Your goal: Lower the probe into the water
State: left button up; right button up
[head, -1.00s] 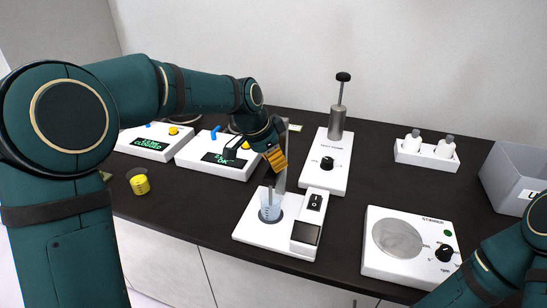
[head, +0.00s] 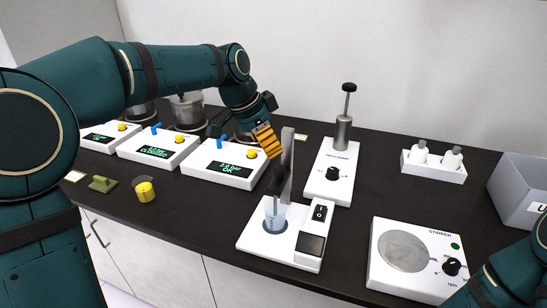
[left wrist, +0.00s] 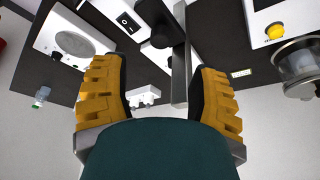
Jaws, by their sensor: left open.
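The probe (head: 280,174) has a dark head beside the upright post (head: 288,150) of a white stand (head: 262,246). Its thin rod points down to the clear beaker of water (head: 275,217); how deep the tip reaches is too small to tell. My left gripper (head: 268,143), with yellow finger pads, is just above and left of the probe head. In the left wrist view my left gripper (left wrist: 160,100) is spread open, with the post (left wrist: 180,65) between its fingers and the dark probe head (left wrist: 160,22) beyond them. My right gripper is out of view.
A stirrer (head: 390,285) stands right of the stand, and a unit with a tall plunger (head: 330,183) behind it. A bottle rack (head: 433,172) and grey bin (head: 515,185) are at the right.

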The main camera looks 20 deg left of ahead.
pick_arm(q)
jog(key=shift+v, duration=1.2)
jog(key=shift+r, duration=0.1)
